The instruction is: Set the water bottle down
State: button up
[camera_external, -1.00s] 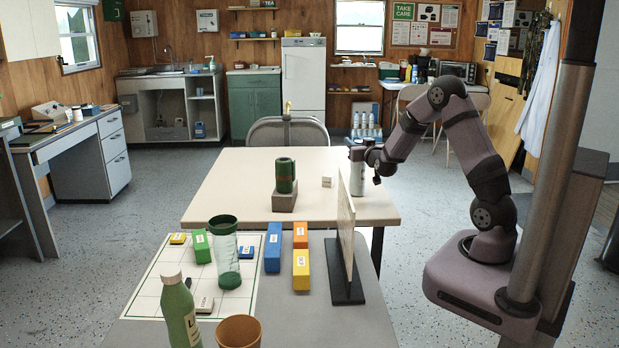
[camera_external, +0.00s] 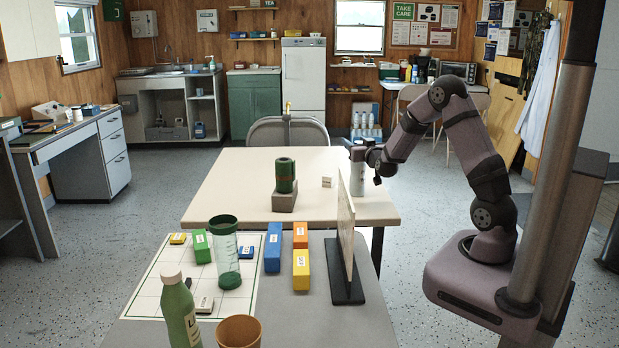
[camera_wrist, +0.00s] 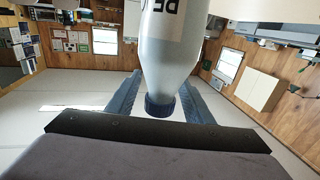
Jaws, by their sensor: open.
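The water bottle (camera_external: 358,183) is a pale grey-white bottle standing upright at the right side of the cream table, as far as the external view shows. My gripper (camera_external: 363,157) is at its upper part. In the wrist view, the bottle (camera_wrist: 175,50) shows dark lettering and a dark blue cap, and it sits between my two blue-grey fingers. The fingers are spread, one on each side of it. Whether either finger touches it, and the exact contact of its base with the table, are too small to tell.
The cream table (camera_external: 230,195) also holds a green cylinder (camera_external: 285,170) on a brown block and a small white block (camera_external: 326,182). An upright panel (camera_external: 345,235) stands nearer the camera. The grey front table bears coloured boxes, a green bottle (camera_external: 180,310) and a tumbler (camera_external: 225,255).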

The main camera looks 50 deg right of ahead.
jog(key=b+v, duration=0.1)
jog(key=v, duration=1)
jog(key=shift+s+a, duration=0.25)
jog(key=shift+s, duration=0.05)
jog(key=shift+f, duration=0.1)
jog(key=s+a+f+n+g+y, duration=0.1)
jog(key=a+f+g+y, duration=0.1)
jog(key=a+f, duration=0.1)
jog(key=s+a+f+n+g+y, duration=0.1)
jog(key=s+a+f+g+y, duration=0.1)
jog(key=a+f+y, duration=0.1)
jog(key=s+a+f+n+g+y, duration=0.1)
jog(key=s+a+f+g+y, duration=0.1)
jog(key=a+f+y, duration=0.1)
jog(key=shift+a+f, duration=0.9)
jog(key=shift+f, duration=0.25)
jog(key=s+a+f+n+g, duration=0.1)
jog(key=s+f+g, duration=0.15)
jog(key=s, duration=0.35)
jog(key=s+a+f+n+g+y+b, duration=0.1)
jog(key=s+a+f+g, duration=0.1)
jog(key=s+g, duration=0.35)
jog(key=s+a+f+n+g, duration=0.1)
jog(key=s+f+g, duration=0.1)
jog(key=s, duration=0.6)
notch_tip(320, 180, up, 19)
jog(key=p, duration=1.9)
jog(key=shift+w+t, duration=0.3)
jog(key=shift+f, duration=0.2)
